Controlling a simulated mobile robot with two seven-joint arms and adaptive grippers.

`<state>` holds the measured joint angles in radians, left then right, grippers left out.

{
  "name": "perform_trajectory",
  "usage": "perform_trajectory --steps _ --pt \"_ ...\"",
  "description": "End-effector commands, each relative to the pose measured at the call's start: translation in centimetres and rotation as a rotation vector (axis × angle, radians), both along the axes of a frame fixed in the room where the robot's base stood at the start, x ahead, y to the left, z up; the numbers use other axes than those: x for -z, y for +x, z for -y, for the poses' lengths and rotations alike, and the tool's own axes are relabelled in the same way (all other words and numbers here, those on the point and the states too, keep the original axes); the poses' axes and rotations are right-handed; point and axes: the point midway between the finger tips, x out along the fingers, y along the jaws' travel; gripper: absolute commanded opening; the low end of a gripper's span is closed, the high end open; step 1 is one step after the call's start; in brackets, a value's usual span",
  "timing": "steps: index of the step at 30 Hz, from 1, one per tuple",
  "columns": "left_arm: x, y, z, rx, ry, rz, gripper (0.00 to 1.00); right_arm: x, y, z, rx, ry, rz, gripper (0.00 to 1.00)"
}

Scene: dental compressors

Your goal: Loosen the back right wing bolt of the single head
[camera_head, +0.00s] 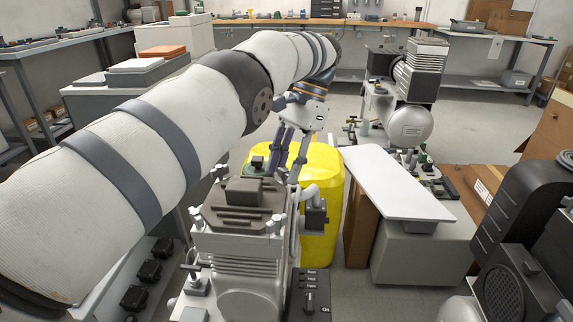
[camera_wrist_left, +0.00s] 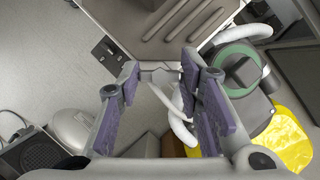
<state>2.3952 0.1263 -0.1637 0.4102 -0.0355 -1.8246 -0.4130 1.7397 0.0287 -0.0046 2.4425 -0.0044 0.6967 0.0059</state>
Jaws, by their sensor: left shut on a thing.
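The single head (camera_head: 245,212) is the grey-brown ribbed block on top of the near compressor. It also shows at the top of the left wrist view (camera_wrist_left: 165,22). My left gripper (camera_head: 282,178) reaches down at the head's back right corner. In the left wrist view its two purple-padded fingers (camera_wrist_left: 160,77) stand on either side of a small grey piece, the back right wing bolt (camera_wrist_left: 160,75), at the head's corner. The bolt is mostly hidden in the head view. Other wing bolts show at the near left (camera_head: 198,217) and near right (camera_head: 272,224). My right gripper is out of view.
A yellow container (camera_head: 325,195) stands right behind the compressor. A white board (camera_head: 395,182) lies on boxes to the right. A black case (camera_head: 520,210) stands at the far right. Another compressor (camera_head: 408,127) stands farther back. A pale hose (camera_wrist_left: 178,125) runs beside the fingers.

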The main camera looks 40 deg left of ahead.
Motion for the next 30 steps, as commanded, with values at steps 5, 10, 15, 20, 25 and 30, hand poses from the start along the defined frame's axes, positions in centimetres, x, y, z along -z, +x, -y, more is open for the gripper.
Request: perform_trajectory --steps 5,10,15,20,25,30 --pt "0.1 0.0 0.0 0.0 -0.002 -0.002 0.53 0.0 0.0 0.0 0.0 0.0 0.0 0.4" --pt "0.1 0.0 0.0 0.001 -0.001 -0.001 0.53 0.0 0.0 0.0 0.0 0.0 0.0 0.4" --pt "0.1 0.0 0.0 0.001 0.0 -0.001 0.53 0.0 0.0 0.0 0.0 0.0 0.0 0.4" --pt "-0.2 0.0 0.1 0.03 0.001 0.0 0.53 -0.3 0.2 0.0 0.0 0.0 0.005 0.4" --pt "-1.3 -0.1 0.2 0.282 0.003 0.006 0.53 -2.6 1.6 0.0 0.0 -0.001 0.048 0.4" --pt "-1.7 -0.3 0.4 0.701 0.007 0.011 0.53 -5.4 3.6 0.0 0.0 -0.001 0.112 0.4"
